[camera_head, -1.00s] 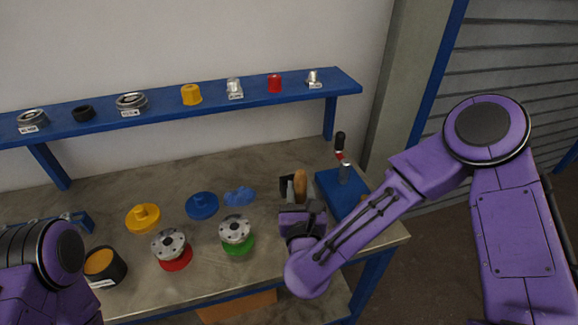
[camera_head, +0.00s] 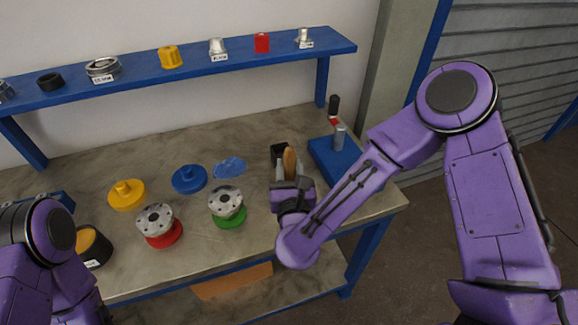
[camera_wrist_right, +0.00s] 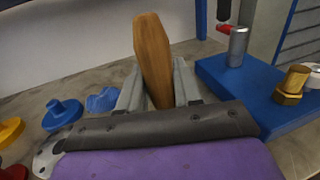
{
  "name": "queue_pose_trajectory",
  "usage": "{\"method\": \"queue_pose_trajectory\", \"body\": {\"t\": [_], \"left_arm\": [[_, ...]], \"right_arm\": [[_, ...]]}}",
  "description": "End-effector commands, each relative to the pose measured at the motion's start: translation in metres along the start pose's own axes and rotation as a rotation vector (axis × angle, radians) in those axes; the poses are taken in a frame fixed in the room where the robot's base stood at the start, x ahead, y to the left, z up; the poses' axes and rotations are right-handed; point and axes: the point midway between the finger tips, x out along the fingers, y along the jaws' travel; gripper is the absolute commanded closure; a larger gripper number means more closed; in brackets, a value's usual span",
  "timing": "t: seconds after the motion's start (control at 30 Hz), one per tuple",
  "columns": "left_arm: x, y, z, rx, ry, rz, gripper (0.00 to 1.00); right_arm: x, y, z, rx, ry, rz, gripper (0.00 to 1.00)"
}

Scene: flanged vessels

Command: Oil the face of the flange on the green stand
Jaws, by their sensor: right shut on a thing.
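The flange (camera_head: 226,201) on the green stand (camera_head: 231,220) is a silver disc with holes around a central hub, face up. In the wrist view a flange (camera_wrist_right: 47,160) shows in part at the lower left, cut by my gripper. My right gripper (camera_head: 288,181) is shut on a wooden handle (camera_head: 290,159), which stands nearly upright. The handle also shows between the fingers in the wrist view (camera_wrist_right: 153,55). Its lower end is hidden, so I cannot tell what tool it is. The gripper is to the right of the green stand, apart from it. My left gripper is out of view.
A similar flange (camera_head: 155,218) sits on a red stand (camera_head: 165,236). Yellow (camera_head: 126,194) and blue (camera_head: 188,179) flanged pieces, a blue cloth-like patch (camera_head: 229,167), a black holder (camera_head: 278,152) and a blue block (camera_head: 334,158) are around. A blue shelf (camera_head: 130,77) runs behind.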

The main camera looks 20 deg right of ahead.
Motion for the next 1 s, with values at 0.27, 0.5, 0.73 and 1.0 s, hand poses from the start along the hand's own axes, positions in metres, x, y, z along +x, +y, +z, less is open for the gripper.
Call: {"method": "queue_pose_trajectory", "body": {"t": [0.27,0.5,0.73,1.0], "left_arm": [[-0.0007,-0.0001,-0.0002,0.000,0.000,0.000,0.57],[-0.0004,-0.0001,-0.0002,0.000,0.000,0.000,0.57],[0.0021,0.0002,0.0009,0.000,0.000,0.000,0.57],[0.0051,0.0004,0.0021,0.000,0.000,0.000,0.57]], "right_arm": [[0.0000,-0.0002,0.0010,0.000,0.000,0.000,0.97],[0.0000,-0.0003,0.0008,0.000,0.000,0.000,0.97],[0.0000,-0.0003,-0.0018,0.000,0.000,0.000,0.97],[-0.0001,-0.0002,-0.0049,0.000,0.000,0.000,0.97]]}}
